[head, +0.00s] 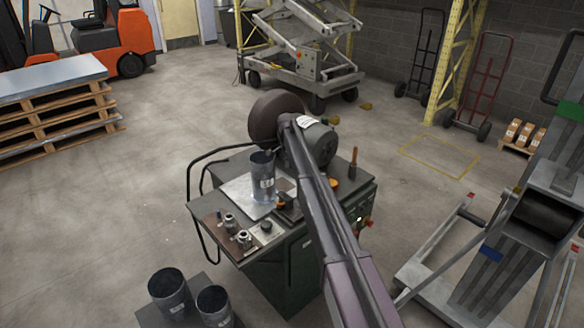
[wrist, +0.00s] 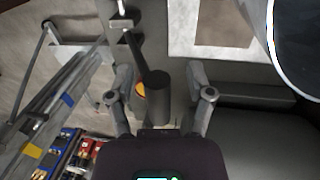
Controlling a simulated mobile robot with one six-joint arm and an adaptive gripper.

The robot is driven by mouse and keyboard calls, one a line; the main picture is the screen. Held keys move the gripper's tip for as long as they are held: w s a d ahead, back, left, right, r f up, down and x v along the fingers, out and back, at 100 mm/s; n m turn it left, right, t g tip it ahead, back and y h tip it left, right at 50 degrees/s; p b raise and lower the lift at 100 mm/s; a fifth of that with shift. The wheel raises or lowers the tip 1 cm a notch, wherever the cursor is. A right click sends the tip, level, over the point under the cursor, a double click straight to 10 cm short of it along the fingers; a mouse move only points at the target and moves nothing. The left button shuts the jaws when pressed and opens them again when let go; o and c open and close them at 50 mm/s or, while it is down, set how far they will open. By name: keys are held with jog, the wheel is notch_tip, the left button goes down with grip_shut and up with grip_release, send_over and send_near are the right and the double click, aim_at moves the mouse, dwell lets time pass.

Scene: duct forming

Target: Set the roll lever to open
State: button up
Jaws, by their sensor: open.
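In the wrist view, a dark lever (wrist: 157,97) with a thick cylindrical grip shows between the fingertips, and its thinner rod runs toward the top left. I take it for the roll lever. My gripper (wrist: 160,98) is open, with one finger on each side of the grip and a gap showing at the right. Its exact height over the grip is unclear. An orange round part (wrist: 140,91) shows beside the grip. In the head view, my arm reaches over the green workbench (head: 275,265) and hides most of the gripper and lever area.
A metal duct (head: 262,177) stands on the bench on a pale sheet; it also shows in the wrist view (wrist: 298,45). Small metal fittings (head: 243,239) lie at the bench front. An upright brown-handled rod (head: 353,161) stands at the bench's right. More ducts (head: 170,291) stand front left.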

jog(key=shift+s+r+p, duration=0.3)
jog(key=shift+s+p, duration=0.05)
jog(key=shift+s, duration=0.2)
jog(key=s+d+n, duration=0.3)
jog(key=s+d, duration=0.2)
jog(key=s, duration=0.9)
jog(key=s+d+n+t+y, duration=0.1)
jog(key=s+d+n, duration=0.2)
jog(key=s, duration=1.2)
jog(key=s+d+n, duration=0.3)
jog(key=s+d, duration=0.4)
jog(key=s, duration=0.8)
jog(key=shift+s+f+n+t+b, duration=0.15)
jog(key=shift+f+n+t+b, duration=0.2)
jog(key=shift+f+n, duration=0.1)
jog(key=shift+d, duration=0.15)
